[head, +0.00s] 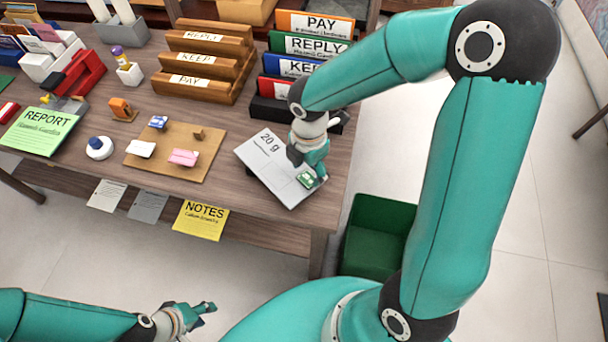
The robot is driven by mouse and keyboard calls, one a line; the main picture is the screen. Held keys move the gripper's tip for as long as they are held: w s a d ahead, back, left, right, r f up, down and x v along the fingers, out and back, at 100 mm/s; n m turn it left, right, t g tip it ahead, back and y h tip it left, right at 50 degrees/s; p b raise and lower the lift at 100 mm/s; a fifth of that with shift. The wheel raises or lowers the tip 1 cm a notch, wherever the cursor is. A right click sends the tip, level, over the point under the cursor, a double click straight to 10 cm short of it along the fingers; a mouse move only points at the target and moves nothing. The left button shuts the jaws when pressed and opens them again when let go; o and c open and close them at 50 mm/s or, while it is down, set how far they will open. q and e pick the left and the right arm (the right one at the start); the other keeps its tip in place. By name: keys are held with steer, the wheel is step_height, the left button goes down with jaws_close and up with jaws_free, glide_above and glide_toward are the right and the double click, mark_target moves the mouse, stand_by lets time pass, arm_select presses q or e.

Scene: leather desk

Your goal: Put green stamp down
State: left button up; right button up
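The green stamp (307,180) is a small green piece with a pale edge at the lower right part of the white 20 g scale plate (268,163). My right gripper (309,168) points down over the plate, with its fingertips at the stamp, and looks shut on it. I cannot tell whether the stamp touches the plate, and the fingers partly cover it. My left gripper (200,310) is empty, low in front of the desk and away from the objects, with its fingers apart.
A cork board (172,170) holds a pink stamp (184,157), a blue one (158,122) and a white one. Wooden racks (205,65) and labelled binders (310,45) stand behind. A green bin (375,235) is on the floor beside the desk.

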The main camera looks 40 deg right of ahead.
mark_target(307, 178)
step_height(307, 178, up, 10)
steer(key=shift+p, duration=0.45)
stand_by(0.3)
